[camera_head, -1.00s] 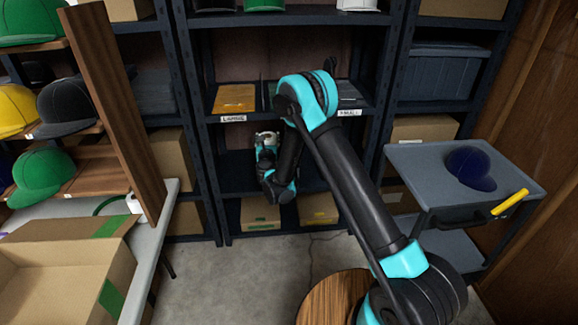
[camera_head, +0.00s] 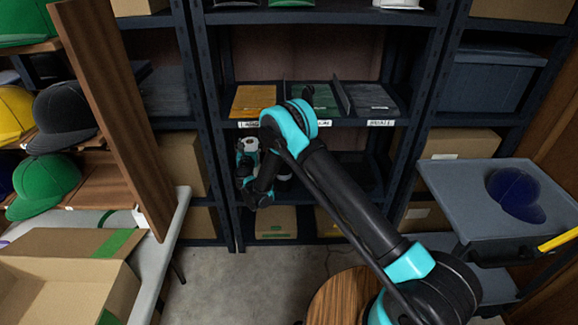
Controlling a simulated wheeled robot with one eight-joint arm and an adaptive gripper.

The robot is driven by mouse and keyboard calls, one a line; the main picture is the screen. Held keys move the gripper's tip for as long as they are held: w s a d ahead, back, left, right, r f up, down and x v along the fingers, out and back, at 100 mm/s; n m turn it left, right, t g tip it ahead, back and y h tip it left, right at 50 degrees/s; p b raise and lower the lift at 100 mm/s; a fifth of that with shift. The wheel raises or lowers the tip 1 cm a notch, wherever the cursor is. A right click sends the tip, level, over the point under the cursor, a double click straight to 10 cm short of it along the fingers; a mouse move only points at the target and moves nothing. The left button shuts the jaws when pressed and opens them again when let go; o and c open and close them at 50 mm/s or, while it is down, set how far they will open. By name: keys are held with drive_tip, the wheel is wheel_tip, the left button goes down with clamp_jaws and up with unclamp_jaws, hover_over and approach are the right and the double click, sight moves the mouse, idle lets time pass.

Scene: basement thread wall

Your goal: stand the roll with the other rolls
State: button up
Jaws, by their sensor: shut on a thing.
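My gripper (camera_head: 247,160) is at the left side of the middle rack, in front of the shelf below the labelled one. It is shut on a small pale thing, which seems to be the roll (camera_head: 249,144); only its light grey-white top shows above the gripper. My own arm hides much of the shelf behind. A pale shape (camera_head: 284,176) shows partly behind my arm on that lower shelf; I cannot tell if it is one of the other rolls.
Yellow, green and grey sheets lie on the labelled shelf (camera_head: 320,123) above, with thin upright dividers. A grey cart (camera_head: 460,205) holding a dark blue cap (camera_head: 515,195) stands at the right. A table with an open carton (camera_head: 60,290) and a tall wooden board (camera_head: 110,115) are at the left.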

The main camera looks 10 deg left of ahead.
wheel_tip(320, 180, down, 9)
idle(0.5)
drive_tip(key=shift+f, duration=0.1)
drive_tip(key=o, duration=1.9)
